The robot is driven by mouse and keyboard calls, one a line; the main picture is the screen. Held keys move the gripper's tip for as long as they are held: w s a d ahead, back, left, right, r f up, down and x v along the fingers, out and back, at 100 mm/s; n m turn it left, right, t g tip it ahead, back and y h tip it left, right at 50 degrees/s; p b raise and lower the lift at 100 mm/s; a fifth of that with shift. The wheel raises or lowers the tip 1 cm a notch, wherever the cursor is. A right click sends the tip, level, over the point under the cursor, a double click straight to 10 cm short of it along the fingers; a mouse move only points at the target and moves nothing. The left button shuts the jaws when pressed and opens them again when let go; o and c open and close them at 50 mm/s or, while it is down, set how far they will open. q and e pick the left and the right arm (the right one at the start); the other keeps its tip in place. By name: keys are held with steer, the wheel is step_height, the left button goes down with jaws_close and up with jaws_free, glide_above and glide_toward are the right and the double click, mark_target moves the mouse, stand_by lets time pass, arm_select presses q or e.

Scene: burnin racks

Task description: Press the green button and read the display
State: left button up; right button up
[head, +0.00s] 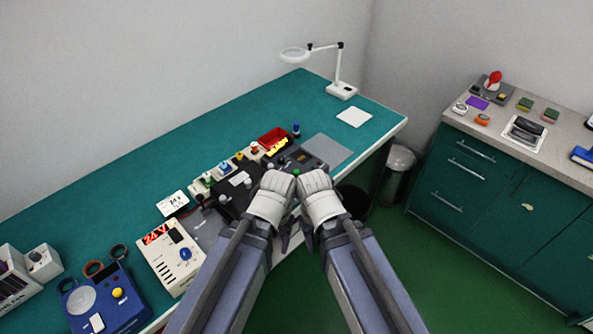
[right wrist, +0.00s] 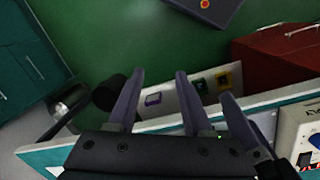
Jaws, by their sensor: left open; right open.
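A small green spot (head: 296,172), perhaps the green button, shows just above my white wrist joints on the bench; they partly hide what is around it. A dark unit with a small panel (head: 303,157) is behind it; no reading is legible there. A beige box (head: 170,253) to the left shows red digits, apparently 24 V. My left gripper (head: 284,242) is low between the two forearms, its dark fingers partly hidden; it is open. My right gripper (right wrist: 159,72) is open and empty in the right wrist view. Neither gripper touches the green spot.
A row of coloured knobs (head: 222,167), a red tray (head: 273,138) and a blue box (head: 104,303) occupy the teal bench (head: 240,113). A magnifier lamp (head: 341,90) stands at the back. A green cabinet (head: 480,200) is at right.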

jaws_close()
stand_by(1.5)
